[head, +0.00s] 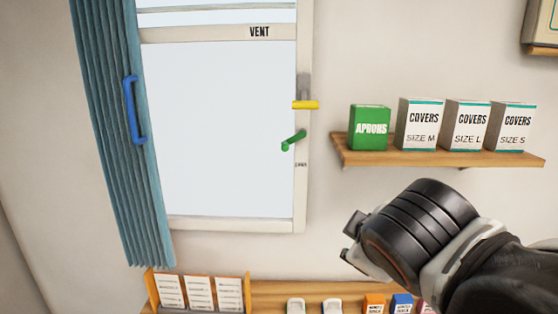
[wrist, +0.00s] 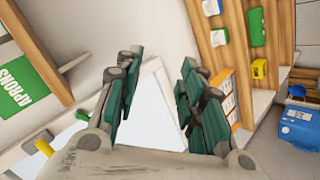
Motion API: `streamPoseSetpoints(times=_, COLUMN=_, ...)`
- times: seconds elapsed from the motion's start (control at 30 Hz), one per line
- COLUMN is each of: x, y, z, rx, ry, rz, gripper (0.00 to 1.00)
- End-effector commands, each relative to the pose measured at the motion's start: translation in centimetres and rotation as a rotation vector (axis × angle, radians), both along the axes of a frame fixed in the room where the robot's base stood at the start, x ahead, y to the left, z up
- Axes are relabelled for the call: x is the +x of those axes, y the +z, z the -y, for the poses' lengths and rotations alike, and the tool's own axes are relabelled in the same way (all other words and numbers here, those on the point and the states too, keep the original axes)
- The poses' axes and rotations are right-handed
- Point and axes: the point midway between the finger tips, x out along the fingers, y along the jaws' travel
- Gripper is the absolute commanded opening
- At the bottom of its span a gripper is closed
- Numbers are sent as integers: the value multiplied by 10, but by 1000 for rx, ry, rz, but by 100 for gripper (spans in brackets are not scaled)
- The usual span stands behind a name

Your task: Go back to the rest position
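My gripper (head: 352,238) is in the lower right of the head view, in front of the wall below the shelf, pointing left toward the window (head: 225,125). Its fingers are mostly hidden there behind the dark wrist. In the wrist view my gripper (wrist: 161,62) shows two fingers with dark green pads standing well apart. Nothing is between them except the background of window and wall. No object is held.
A wall shelf (head: 440,158) carries a green aprons box (head: 369,128) and several covers boxes. The window has a yellow handle (head: 306,105) and a green handle (head: 293,140). A blue curtain (head: 112,120) hangs left. Below, a wooden rack (head: 250,295) holds cards.

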Motion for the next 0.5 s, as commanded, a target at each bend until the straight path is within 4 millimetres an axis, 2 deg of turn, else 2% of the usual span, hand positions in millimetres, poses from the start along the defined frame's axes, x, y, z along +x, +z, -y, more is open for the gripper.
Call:
streamPoseSetpoints(times=0.03, x=-4, y=-41, z=10, rx=54, ry=-54, rz=-19, gripper=36)
streamPoseSetpoints(times=0.1, x=-11, y=-78, z=20, rx=136, ry=-128, rz=-46, gripper=36)
streamPoseSetpoints(times=0.3, x=-33, y=-181, z=43, rx=374, ry=-336, rz=-108, gripper=36)
streamPoseSetpoints(times=0.4, x=-43, y=-228, z=50, rx=490, ry=-433, rz=-133, gripper=36)
streamPoseSetpoints(times=0.5, x=-53, y=-264, z=54, rx=590, ry=-515, rz=-152, gripper=36)
